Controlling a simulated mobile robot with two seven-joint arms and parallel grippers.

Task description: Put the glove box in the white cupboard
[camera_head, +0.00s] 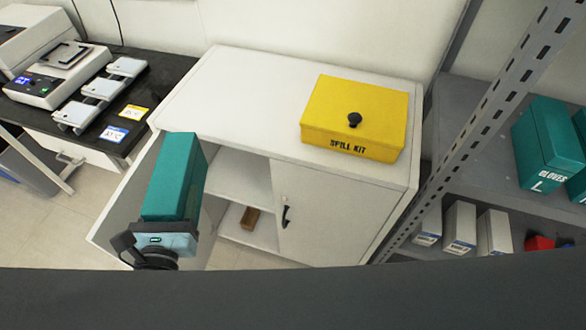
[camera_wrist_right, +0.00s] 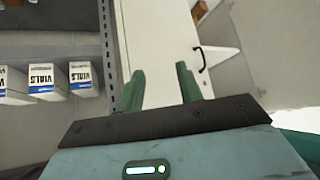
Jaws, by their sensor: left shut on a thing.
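The glove box is a teal box (camera_head: 172,185) at the left of the head view. My left gripper (camera_head: 162,232) is shut on its near end and holds it in front of the cupboard's open left side. Its fingertips are hidden. The white cupboard (camera_head: 225,95) stands in the middle, its left door (camera_head: 125,205) swung open and its right door (camera_head: 305,215) closed. A shelf (camera_head: 240,182) shows inside. My right gripper (camera_wrist_right: 162,82) shows only in the right wrist view, its green fingers apart with nothing between them, in front of the white cupboard (camera_wrist_right: 160,35).
A yellow spill kit (camera_head: 355,115) sits on the cupboard top. A brown block (camera_head: 250,218) lies inside, low down. A grey rack (camera_head: 465,125) at the right holds another teal glove box (camera_head: 547,145) and white vial boxes (camera_head: 460,228). A black bench (camera_head: 120,100) with instruments stands left.

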